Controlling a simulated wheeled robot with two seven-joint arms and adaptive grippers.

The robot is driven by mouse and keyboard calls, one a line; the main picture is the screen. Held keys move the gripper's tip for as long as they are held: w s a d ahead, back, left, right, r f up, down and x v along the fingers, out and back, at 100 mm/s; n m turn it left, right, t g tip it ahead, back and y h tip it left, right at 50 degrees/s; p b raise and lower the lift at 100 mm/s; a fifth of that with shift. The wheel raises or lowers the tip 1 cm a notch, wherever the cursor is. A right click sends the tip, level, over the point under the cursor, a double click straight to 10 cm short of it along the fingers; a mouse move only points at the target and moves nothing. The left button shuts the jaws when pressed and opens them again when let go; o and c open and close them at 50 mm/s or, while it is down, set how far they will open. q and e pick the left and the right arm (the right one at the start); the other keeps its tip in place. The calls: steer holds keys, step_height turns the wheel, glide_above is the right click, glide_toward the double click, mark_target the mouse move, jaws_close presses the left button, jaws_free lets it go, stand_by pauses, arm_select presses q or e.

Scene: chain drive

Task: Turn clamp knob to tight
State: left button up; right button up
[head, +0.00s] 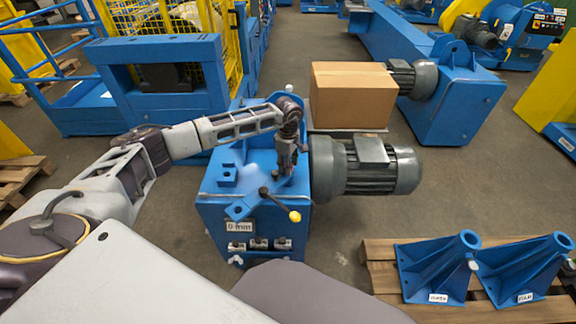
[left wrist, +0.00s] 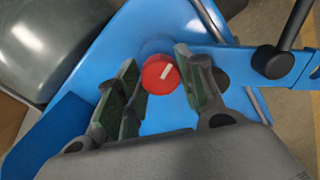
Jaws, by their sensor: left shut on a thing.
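The clamp knob (left wrist: 160,75) is a red round cap with a white mark, seen in the left wrist view on top of the blue drive housing (left wrist: 150,30). My left gripper (left wrist: 156,62) has one finger on each side of the knob and is shut on it. The white mark slants up to the right. In the head view my left gripper (head: 287,172) points down onto the top of the blue housing (head: 222,210), and the knob is hidden there. My right gripper is not in view.
A black lever with a yellow ball (head: 295,216) sticks out at the housing's front, near a "0 mm" plate (head: 239,227). A grey motor (head: 375,168) juts out to the right. A cardboard box (head: 350,95) stands behind. Blue brackets (head: 432,270) lie on a pallet at right.

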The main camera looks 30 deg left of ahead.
arm_select(q)
steer(key=m+b, duration=0.1)
steer(key=m, duration=0.3)
steer(key=shift+m, duration=0.4)
steer(key=m+b, duration=0.1)
steer(key=m, duration=0.1)
steer(key=shift+m, duration=0.4)
steer(key=shift+m+b, duration=0.45)
steer(key=shift+m, duration=0.55)
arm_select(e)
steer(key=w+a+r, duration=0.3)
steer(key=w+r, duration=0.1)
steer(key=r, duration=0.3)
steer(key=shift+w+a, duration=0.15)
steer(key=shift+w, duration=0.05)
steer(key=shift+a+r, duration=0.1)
arm_select(q)
steer(key=o, duration=1)
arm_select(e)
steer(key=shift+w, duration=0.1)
arm_select(q)
steer(key=shift+r, duration=0.1)
steer(key=shift+r, duration=3.9)
